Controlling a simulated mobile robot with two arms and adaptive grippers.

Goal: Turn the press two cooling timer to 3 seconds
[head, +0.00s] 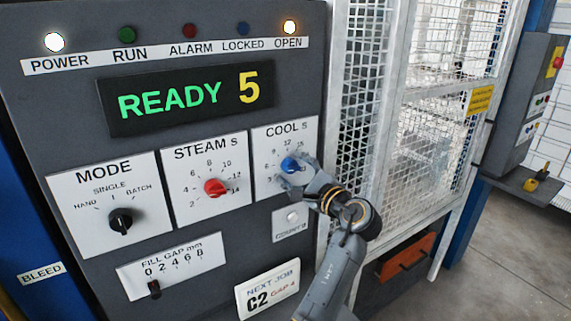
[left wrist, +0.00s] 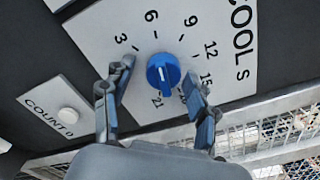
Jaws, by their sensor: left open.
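The blue COOL s knob (head: 290,164) is on the upper right white plate of the grey panel. It also shows in the left wrist view (left wrist: 163,72), ringed by numbers including 3, 6, 9, 12, 15 and 21. A pale mark on the knob seems to run toward the 21 side; I cannot read its setting exactly. My left gripper (head: 297,177) is at this knob. In the left wrist view its two fingers (left wrist: 158,90) are apart, one on each side of the knob. Contact is not clear. My right gripper is not in view.
The display (head: 185,98) reads READY 5. A red STEAM s knob (head: 215,187), a black MODE knob (head: 121,220) and a FILL GAP slider (head: 154,289) are to the left. A COUNT button (head: 292,217) is just below. A mesh cage (head: 410,130) stands to the right.

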